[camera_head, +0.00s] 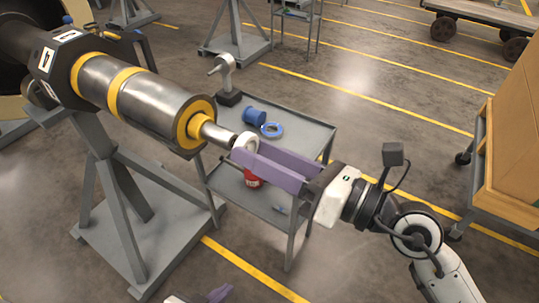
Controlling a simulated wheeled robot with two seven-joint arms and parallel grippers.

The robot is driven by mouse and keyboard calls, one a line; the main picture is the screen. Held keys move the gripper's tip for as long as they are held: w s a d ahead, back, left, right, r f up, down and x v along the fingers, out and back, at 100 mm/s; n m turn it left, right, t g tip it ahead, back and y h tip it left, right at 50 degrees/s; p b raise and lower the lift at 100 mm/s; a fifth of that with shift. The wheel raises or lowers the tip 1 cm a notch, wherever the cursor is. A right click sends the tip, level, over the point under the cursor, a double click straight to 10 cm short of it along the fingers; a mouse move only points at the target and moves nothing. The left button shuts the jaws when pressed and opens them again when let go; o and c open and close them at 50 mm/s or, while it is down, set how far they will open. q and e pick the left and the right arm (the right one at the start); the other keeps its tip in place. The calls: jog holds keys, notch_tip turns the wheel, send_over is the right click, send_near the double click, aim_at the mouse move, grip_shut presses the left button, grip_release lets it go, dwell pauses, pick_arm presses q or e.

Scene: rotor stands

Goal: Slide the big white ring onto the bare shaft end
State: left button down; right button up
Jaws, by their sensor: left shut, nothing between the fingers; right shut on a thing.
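The rotor (150,95), a grey cylinder with yellow bands, points right and toward me. Its bare silver shaft end (217,133) sticks out past a yellow collar. My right gripper (243,150), with long purple fingers, comes from the right and is shut on the white ring (248,141). The ring is right at the shaft's tip; I cannot tell whether it is around the tip or just in front of it. The fingers hide part of the ring. My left gripper (222,293) is low at the bottom edge, shut and empty, mostly out of view.
A grey stand (115,200) holds up the rotor. Behind the shaft a grey cart (305,135) carries a blue spool (254,116), a blue ring (272,129) and a grey tool (226,78). A red object (252,181) is lower on the cart. A wooden crate (510,140) stands right.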

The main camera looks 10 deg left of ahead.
aim_at(233, 142)
jog(key=shift+w+a+r+p, duration=0.1)
jog(key=shift+w+a+p, duration=0.05)
jog(key=shift+a+p, duration=0.15)
jog(key=shift+a, duration=0.25)
dwell(0.6)
jog(key=shift+w+a+p, duration=0.2)
jog(key=shift+a+p, duration=0.15)
jog(key=shift+p, duration=0.05)
jog(key=shift+a, duration=0.1)
dwell(0.5)
jog(key=shift+w+a+p, duration=0.15)
jog(key=shift+a+p, duration=0.15)
jog(key=shift+a, duration=0.05)
dwell(0.4)
jog(key=shift+p+x, duration=0.3)
jog(key=shift+x, duration=0.8)
jog(key=shift+w+a, duration=0.1)
jog(key=shift+a, duration=0.2)
jog(key=shift+w+a, duration=0.25)
jog(key=shift+a, duration=0.4)
